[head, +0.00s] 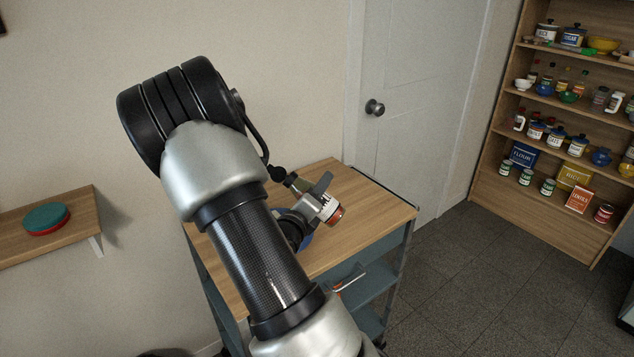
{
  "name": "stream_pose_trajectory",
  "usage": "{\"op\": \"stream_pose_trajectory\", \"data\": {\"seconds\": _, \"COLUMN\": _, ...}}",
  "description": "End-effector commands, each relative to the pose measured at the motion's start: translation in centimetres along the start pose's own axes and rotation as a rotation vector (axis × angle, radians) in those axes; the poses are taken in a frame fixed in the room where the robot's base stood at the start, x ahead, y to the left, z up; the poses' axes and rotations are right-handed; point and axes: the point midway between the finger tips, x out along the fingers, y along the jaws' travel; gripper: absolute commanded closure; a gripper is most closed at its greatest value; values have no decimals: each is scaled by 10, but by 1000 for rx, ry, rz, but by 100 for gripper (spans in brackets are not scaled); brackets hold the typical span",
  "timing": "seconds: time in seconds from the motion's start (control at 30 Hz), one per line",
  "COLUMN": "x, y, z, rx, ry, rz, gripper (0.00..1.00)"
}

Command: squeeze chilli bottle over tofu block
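The chilli bottle (331,210) is in the head view, over the wooden top of a small cart. My gripper (311,197) is closed around the bottle's middle. A blue dish (306,241) shows partly on the cart top, below and behind my gripper. I cannot see the tofu block; my arm hides part of the cart top.
A white door (415,90) is behind. A stocked shelf (545,185) stands at the right. A wall shelf (50,240) at the left holds a teal and red round item (46,218).

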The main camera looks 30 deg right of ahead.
Motion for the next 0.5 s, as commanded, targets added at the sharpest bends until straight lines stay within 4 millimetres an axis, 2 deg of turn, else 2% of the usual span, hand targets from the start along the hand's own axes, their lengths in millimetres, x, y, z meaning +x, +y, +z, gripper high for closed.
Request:
{"op": "stream_pose_trajectory", "data": {"seconds": 0.2, "x": 0, "y": -5, "z": 1, "rx": -230, "ry": 13, "rz": -3, "gripper": 87}}
{"op": "stream_pose_trajectory", "data": {"seconds": 0.5, "x": 0, "y": -4, "z": 9, "rx": -338, "ry": 20, "rz": -2, "gripper": 87}}
